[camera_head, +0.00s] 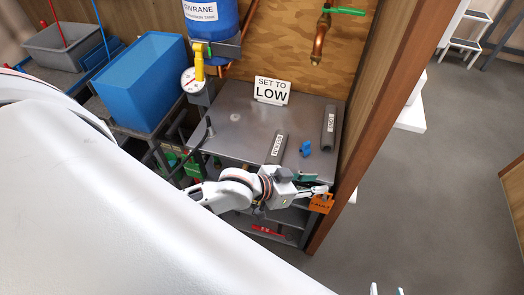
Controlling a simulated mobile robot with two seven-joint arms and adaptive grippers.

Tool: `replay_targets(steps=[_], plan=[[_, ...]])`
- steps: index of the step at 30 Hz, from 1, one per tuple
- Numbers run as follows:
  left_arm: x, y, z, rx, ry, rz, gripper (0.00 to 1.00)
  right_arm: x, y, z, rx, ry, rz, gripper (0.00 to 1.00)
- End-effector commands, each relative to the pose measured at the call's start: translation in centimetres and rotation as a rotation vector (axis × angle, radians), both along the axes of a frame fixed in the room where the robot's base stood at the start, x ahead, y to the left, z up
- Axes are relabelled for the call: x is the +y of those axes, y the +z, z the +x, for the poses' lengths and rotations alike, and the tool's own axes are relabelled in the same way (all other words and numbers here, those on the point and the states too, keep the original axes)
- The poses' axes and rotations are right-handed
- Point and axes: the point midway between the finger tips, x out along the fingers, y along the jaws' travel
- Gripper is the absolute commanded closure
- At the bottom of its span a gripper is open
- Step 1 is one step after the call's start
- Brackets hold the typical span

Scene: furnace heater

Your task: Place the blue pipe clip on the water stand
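The blue pipe clip (306,148) lies on the grey metal top of the stand (234,118), which I take to be the water stand. It is between two grey bars, near the right front part of the top. My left gripper (319,190) is at the front right corner of the stand, nearer to me than the clip and apart from it. Its fingers are small and partly hidden against an orange tag (321,204), so its opening is unclear. My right gripper (387,291) shows only two fingertips at the bottom edge, spread apart with nothing between them.
Two labelled grey bars (277,147) (329,128) flank the clip. A "SET TO LOW" sign (272,91) stands behind. A gauge (192,79), blue tank (213,20) and copper tap (319,42) are at the back. A wooden post (369,125) bounds the right; open floor lies beyond.

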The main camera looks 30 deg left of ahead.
Motion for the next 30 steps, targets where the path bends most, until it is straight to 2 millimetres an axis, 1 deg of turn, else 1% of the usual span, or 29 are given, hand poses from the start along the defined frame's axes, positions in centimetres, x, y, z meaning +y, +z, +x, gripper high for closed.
replay_targets(steps=[1,5,6,9,12,15,17,30], plan=[[0.5,-1.7,-1.2,0.005,0.033,0.003,0.75,0.0,-0.1,0.0,0.001,0.000,0.000,0.60],[2.9,-5.4,-4.2,-0.004,0.111,0.053,0.75,0.0,-0.2,-0.1,0.004,-0.001,0.000,0.60],[3.8,-6.7,-5.5,-0.004,0.134,0.077,0.75,0.0,-0.2,-0.1,0.005,-0.001,-0.001,0.60],[5.9,-9.4,-8.5,0.001,0.180,0.142,0.75,0.0,-0.3,-0.1,0.005,0.000,0.000,0.60],[7.6,-11.2,-11.1,0.010,0.209,0.198,0.75,0.0,-0.3,-0.2,0.005,0.000,0.000,0.60],[8.5,-12.2,-12.6,0.014,0.220,0.233,0.75,0.0,-0.3,-0.2,0.005,0.000,0.000,0.60],[8.7,-12.4,-13.0,0.016,0.223,0.242,0.75,0.0,-0.3,-0.1,0.005,0.000,0.000,0.60],[8.8,-12.5,-13.0,0.015,0.222,0.244,0.75,0.0,0.0,0.0,-0.001,0.000,0.001,0.60]])
